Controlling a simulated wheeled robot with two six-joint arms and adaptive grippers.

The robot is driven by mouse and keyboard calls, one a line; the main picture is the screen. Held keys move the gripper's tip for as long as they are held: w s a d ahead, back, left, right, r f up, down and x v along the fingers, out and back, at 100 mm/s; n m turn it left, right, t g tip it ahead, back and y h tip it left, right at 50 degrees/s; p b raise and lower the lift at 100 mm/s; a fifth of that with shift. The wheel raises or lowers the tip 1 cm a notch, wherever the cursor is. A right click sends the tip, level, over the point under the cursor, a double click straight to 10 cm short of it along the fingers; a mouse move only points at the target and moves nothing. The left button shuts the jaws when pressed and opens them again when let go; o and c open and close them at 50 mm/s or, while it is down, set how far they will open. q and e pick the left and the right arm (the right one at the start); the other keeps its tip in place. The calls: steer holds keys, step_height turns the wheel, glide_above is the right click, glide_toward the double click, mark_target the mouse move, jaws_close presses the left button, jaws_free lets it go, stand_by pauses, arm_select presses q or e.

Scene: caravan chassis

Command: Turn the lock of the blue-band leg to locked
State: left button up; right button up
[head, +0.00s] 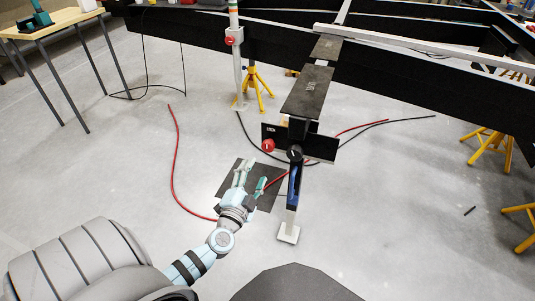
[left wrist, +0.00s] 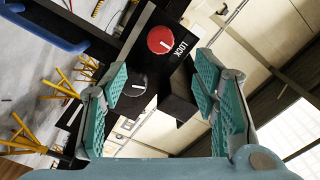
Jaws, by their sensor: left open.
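The blue-band leg (head: 292,190) stands upright under the chassis drawbar, its foot on a pale pad. A black plate (head: 322,150) at its top carries a red round lock knob (head: 267,145) and a black knob (head: 294,154). In the left wrist view the red knob (left wrist: 161,40) has a white line and lettering reading LOCK beside it. The black knob (left wrist: 132,86) is lower left of it. My left gripper (head: 252,175) is open and empty, left of the leg and below the red knob. Its fingers (left wrist: 157,88) are apart, not touching the knob. My right gripper is not seen.
Black chassis beams (head: 420,80) cross the top. Another leg with a red knob (head: 232,55) stands at the back. Yellow stands (head: 258,88) and a wooden table (head: 50,22) are around. A red hose (head: 174,160) lies on the floor. The floor at left is mostly free.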

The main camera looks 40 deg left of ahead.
mark_target(267, 148)
arm_select(q)
steer(key=b+x, duration=0.1)
steer(key=x, duration=1.1)
steer(key=shift+b, duration=0.35)
steer(key=shift+w+a, duration=0.15)
steer(key=shift+w, duration=0.15)
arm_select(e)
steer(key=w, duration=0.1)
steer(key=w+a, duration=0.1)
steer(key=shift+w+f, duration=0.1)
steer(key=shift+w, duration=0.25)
arm_select(q)
steer(key=c, duration=1.2)
